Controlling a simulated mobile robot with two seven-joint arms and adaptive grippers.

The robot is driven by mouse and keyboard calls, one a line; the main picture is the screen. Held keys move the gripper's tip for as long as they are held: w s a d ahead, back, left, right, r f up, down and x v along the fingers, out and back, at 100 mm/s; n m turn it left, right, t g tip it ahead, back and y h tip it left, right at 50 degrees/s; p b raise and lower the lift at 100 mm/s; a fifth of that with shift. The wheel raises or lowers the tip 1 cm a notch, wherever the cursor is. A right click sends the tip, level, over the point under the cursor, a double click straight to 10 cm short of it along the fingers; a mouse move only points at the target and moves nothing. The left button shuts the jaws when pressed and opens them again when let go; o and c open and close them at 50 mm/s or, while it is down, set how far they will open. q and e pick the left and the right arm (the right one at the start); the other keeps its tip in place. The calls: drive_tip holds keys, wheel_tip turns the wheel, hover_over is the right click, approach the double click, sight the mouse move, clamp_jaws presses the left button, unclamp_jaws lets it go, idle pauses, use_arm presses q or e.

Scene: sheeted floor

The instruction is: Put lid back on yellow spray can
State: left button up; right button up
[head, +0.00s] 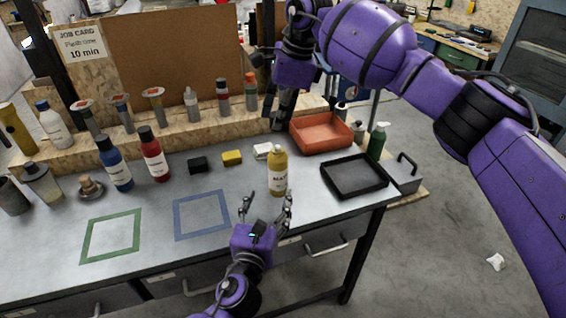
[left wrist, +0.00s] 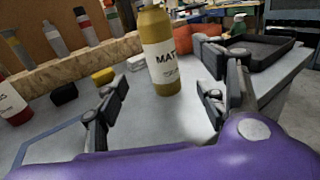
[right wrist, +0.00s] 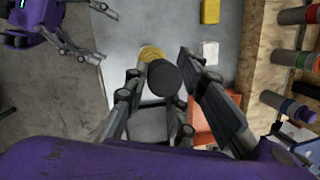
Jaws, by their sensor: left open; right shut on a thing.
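The yellow spray can (head: 278,178) stands upright near the front right of the workbench, its white label facing me. My left gripper (head: 265,204) is open just in front of it; in the left wrist view the can (left wrist: 158,55) stands beyond and between the spread fingers, apart from them. My right gripper (head: 279,108) is up above and behind the can. In the right wrist view it is shut on a dark round lid (right wrist: 164,78), with the can's yellow top (right wrist: 151,53) partly hidden behind it. The lid is apart from the can.
An orange tray (head: 320,136) and a black tray (head: 355,177) lie right of the can. Small black, yellow and white blocks (head: 232,158) lie left of it. Blue (head: 114,166) and red (head: 154,156) bottles stand farther left. The front of the bench by the taped squares is clear.

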use_arm(q)
drive_tip(key=shift+w+r, duration=0.15)
use_arm(e)
drive_tip(key=shift+w+r, duration=0.15)
drive_tip(key=shift+r, duration=0.1)
use_arm(q)
drive_tip(key=shift+r, duration=0.1)
use_arm(e)
drive_tip(key=shift+s, duration=0.25)
use_arm(q)
drive_tip(key=x, duration=1.1)
drive_tip(key=shift+w+d, duration=0.15)
drive_tip(key=shift+w, duration=0.2)
use_arm(e)
drive_tip(key=shift+w, duration=0.1)
use_arm(q)
clamp_jaws()
use_arm(e)
hover_over(279, 151)
drive_tip(key=shift+f, duration=2.45)
